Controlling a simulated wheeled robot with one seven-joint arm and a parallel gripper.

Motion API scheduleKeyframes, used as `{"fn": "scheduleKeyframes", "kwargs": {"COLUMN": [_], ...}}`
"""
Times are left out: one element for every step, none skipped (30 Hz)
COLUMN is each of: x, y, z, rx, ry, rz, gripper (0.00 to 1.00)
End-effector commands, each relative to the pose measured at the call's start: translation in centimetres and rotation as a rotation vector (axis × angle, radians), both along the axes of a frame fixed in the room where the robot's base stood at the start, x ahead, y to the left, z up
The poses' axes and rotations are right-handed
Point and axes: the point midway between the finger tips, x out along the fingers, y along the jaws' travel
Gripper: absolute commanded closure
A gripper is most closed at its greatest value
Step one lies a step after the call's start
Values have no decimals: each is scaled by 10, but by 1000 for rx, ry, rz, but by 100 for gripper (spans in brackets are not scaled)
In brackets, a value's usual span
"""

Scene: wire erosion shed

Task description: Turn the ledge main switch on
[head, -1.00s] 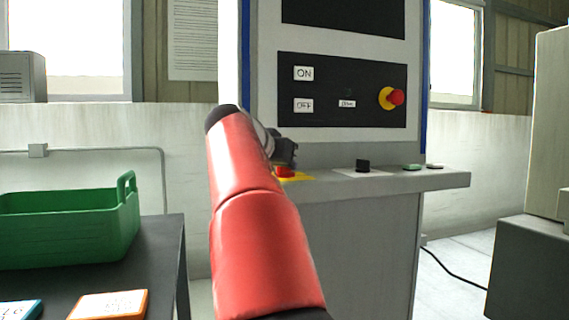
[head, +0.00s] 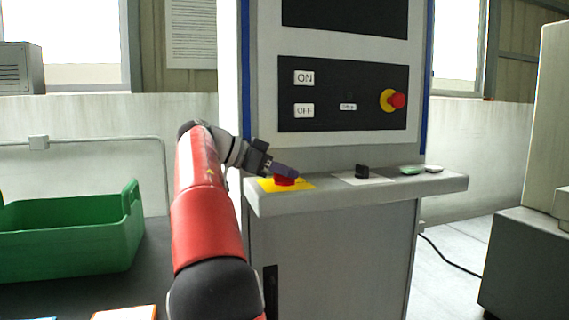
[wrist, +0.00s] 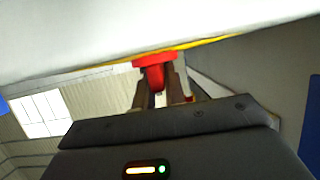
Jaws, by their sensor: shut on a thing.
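The red switch (head: 285,182) sits on a yellow plate (head: 301,185) at the left end of the ledge; I take it to be the ledge main switch. My gripper (head: 283,171) reaches it from the left and above. In the wrist view, the fingers (wrist: 157,90) stand on both sides of the red handle (wrist: 153,73) and are shut on it. The yellow plate shows there as a thin strip (wrist: 210,42). The fingers hide part of the handle, and any markings on the plate cannot be read.
The ledge (head: 400,187) also bears a black knob (head: 362,171) on a white plate and two small buttons (head: 409,170). Above is a black panel (head: 340,125) with ON and OFF labels and a red button (head: 396,100). A green crate (head: 65,240) stands at left.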

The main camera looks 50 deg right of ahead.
Motion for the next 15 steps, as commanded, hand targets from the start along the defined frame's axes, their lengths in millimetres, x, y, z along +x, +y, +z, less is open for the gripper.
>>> {"fn": "scheduleKeyframes", "kwargs": {"x": [1, 1, 1, 1, 1, 1, 1, 1, 1, 1, 1, 0, 0, 0, 0], "y": [0, 0, 0, 0, 1, 0, 0, 0, 0, 0, 0, 0, 0, 0, 0], "z": [-1, -1, -1, -2, -2, -2, -2, -3, -3, -3, -3, -3, -3, -3, -3], "rx": [5, 5, 5, 6, 5, 6, 6, 6, 6, 6, 6, 6, 6, 6, 7], "ry": [1, 1, 0, 0, 0, 0, 1, 0, 1, 1, 1, 1, 1, 1, 2], "rz": [-11, -17, -24, -28, -32, -36, -37, -39, -41, -41, -41, -41, -42, -42, -41], "gripper": [100, 100, 100, 100, 100, 100, 100, 100, 100, 100, 100, 100, 100, 100, 100]}}
